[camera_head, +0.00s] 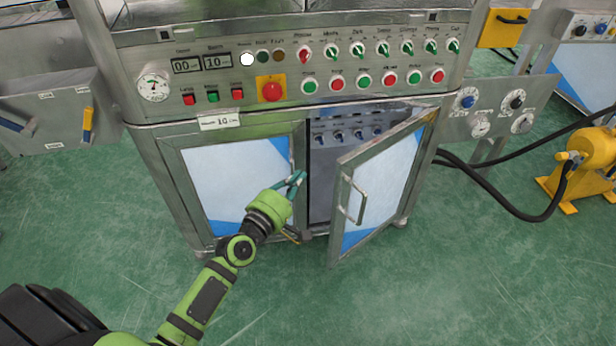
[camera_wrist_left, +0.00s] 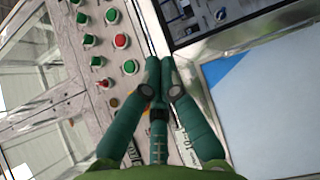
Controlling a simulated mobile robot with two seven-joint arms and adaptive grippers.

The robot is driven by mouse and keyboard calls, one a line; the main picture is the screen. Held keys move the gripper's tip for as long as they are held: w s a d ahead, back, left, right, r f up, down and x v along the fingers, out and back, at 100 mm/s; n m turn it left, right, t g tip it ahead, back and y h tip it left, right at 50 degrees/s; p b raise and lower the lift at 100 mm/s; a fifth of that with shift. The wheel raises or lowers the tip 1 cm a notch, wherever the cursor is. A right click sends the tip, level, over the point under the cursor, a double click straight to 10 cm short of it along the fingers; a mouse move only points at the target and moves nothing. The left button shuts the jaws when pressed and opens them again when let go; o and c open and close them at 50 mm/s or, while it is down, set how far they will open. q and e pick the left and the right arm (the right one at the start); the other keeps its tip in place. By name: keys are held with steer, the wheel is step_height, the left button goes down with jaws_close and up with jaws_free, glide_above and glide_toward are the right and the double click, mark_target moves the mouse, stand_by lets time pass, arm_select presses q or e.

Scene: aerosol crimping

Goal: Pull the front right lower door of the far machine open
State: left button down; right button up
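The far machine (camera_head: 345,113) is a steel cabinet with a control panel above two lower doors with pale panes. Its front right lower door (camera_head: 380,185) stands well open, swung out on its right side, with a bar handle (camera_head: 357,203) on its outer face. Part of the dark inside (camera_head: 322,165) shows behind it. My left gripper (camera_head: 300,177) is in front of the cabinet by the left edge of the opening, left of the open door and apart from its handle. In the left wrist view its green fingertips (camera_wrist_left: 160,62) are together with nothing seen between them. My right gripper is not in view.
The left lower door (camera_head: 238,175) is closed, close to my left gripper. Black hoses (camera_head: 505,205) and a yellow device (camera_head: 585,165) are at the right. A side panel with levers (camera_head: 60,120) is at the left. Green floor (camera_head: 450,290) in front is clear.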

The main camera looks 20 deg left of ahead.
arm_select(q)
steer(key=w+d, duration=0.5)
steer(key=w, duration=0.1)
steer(key=shift+w, duration=0.3)
stand_by(0.4)
